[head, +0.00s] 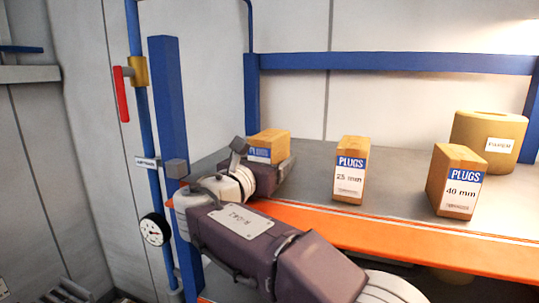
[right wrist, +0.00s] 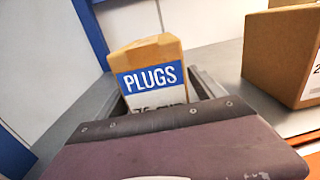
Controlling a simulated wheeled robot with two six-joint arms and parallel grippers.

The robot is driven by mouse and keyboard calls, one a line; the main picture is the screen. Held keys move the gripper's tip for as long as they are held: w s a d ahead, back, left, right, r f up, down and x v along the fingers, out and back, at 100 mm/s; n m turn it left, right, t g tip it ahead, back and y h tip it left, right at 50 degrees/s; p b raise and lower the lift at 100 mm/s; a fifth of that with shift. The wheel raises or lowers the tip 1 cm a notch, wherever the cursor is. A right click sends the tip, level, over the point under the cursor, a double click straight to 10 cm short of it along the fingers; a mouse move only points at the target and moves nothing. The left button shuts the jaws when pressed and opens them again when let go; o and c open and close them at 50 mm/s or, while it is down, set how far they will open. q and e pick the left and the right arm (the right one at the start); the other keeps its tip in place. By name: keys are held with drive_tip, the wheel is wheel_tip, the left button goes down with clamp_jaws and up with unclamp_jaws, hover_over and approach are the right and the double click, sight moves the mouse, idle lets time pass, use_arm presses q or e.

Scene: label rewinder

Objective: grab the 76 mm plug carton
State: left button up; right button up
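The 76 mm plug carton (head: 270,144) is a tan box with a blue and white PLUGS label, at the left end of the grey shelf. It also shows in the right wrist view (right wrist: 147,55), where the size print is partly cut off by my gripper body. My right gripper (head: 263,162) reaches in from the front with its fingers low on both sides of the carton. The fingers look open, with a small gap showing at the carton's right side in the wrist view. The lower carton is hidden. My left gripper is not in view.
A 25 mm plug carton (head: 350,170) stands to the right, and a 40 mm carton (head: 457,181) farther right. A tan roll-like object (head: 488,141) is behind that. A blue post (head: 167,110) and a pipe with a gauge (head: 154,229) stand close left of my arm.

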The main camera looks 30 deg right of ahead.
sight(270, 134)
drive_tip(key=shift+d, duration=0.1)
clamp_jaws()
wheel_tip(270, 134, up, 10)
drive_tip(key=shift+p, duration=0.4)
